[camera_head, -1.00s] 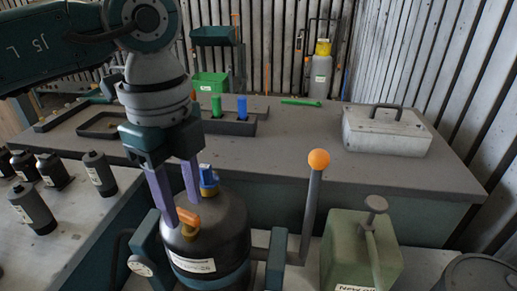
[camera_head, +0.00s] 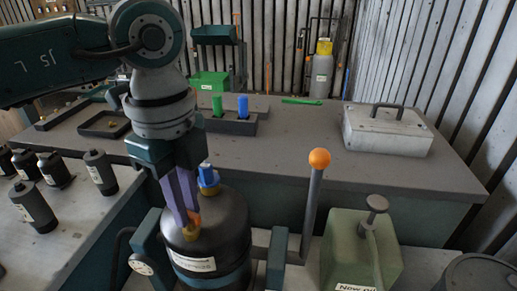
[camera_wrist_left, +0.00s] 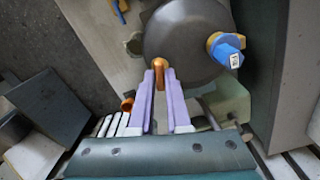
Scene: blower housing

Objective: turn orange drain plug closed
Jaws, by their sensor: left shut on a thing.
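The orange drain plug (camera_head: 191,230) sits on the top of a dark rounded vessel (camera_head: 222,230), on its near left side. My left gripper (camera_head: 188,217) reaches down from above, with its two purple fingers shut on the plug's handle. In the left wrist view the orange handle (camera_wrist_left: 160,74) shows between the fingertips (camera_wrist_left: 160,78). The fingers hide part of the plug in the head view. A blue cap (camera_head: 208,176) stands on the vessel behind the plug, and in the wrist view it has a yellow base. My right gripper is not in view.
A lever with an orange ball (camera_head: 319,158) stands right of the vessel. A green oil can (camera_head: 350,250) stands further right. Several dark bottles (camera_head: 33,207) stand at the left. A grey case (camera_head: 388,132) and a tray with green and blue cylinders (camera_head: 243,106) are behind.

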